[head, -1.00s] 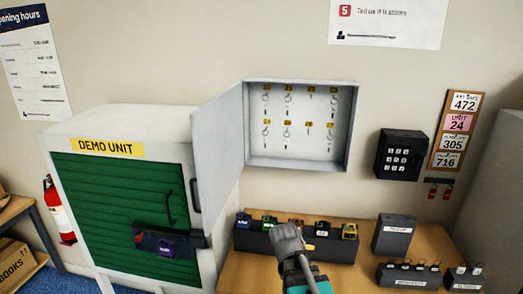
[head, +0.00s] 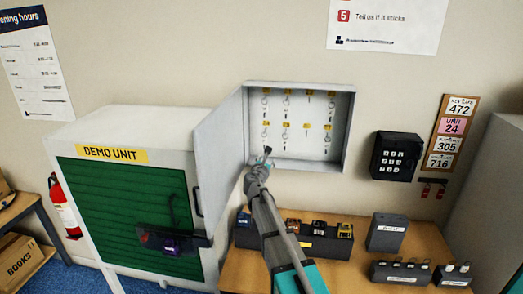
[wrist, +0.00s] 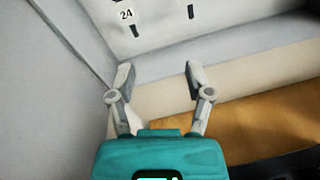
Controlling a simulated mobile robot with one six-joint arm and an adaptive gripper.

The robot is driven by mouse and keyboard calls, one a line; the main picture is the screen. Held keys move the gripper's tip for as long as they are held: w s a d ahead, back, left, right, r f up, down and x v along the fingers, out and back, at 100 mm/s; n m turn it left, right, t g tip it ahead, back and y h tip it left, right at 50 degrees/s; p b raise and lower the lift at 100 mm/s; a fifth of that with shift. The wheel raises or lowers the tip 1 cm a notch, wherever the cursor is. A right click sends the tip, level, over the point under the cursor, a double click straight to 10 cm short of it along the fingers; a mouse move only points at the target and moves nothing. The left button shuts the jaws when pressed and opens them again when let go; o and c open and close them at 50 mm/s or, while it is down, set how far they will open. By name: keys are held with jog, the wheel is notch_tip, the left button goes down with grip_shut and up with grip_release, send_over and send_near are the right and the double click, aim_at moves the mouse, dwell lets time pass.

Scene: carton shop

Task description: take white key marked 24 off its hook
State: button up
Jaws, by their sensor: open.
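A white key marked 24 (wrist: 126,15) hangs at the top left of the wrist view, with a dark part below its label. Its hook is not visible there. In the head view, small keys hang in two rows inside the open key cabinet (head: 346,130), too small to read. My gripper (wrist: 160,75) is open, with nothing between its fingers. In the wrist view, the fingertips are below the key and apart from it. In the head view, my gripper (head: 267,155) is at the cabinet's lower left.
The cabinet door (head: 219,155) stands open on the left. Another dark key end (wrist: 190,11) hangs right of the marked key. The cabinet's bottom lip (wrist: 240,92) runs below the keys. A wooden desk (head: 400,242) holds dark boxes below. A keypad box (head: 397,156) is on the wall.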

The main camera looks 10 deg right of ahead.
aim_at(264, 139)
jog(key=w+a+r+n, duration=0.1)
jog(key=n, duration=0.1)
jog(key=w+a+n+t+y, duration=0.1)
jog(key=shift+w+a+r+n, duration=0.15)
jog(key=shift+a+r+n, duration=0.05)
jog(key=shift+r+n, duration=0.2)
jog(key=shift+w, duration=0.2)
jog(key=shift+x, duration=4.8)
jog(key=shift+a, duration=0.1)
jog(key=shift+c, duration=0.3)
jog(key=c, duration=0.7)
jog(key=shift+r+p, duration=0.55)
jog(key=shift+p, duration=0.15)
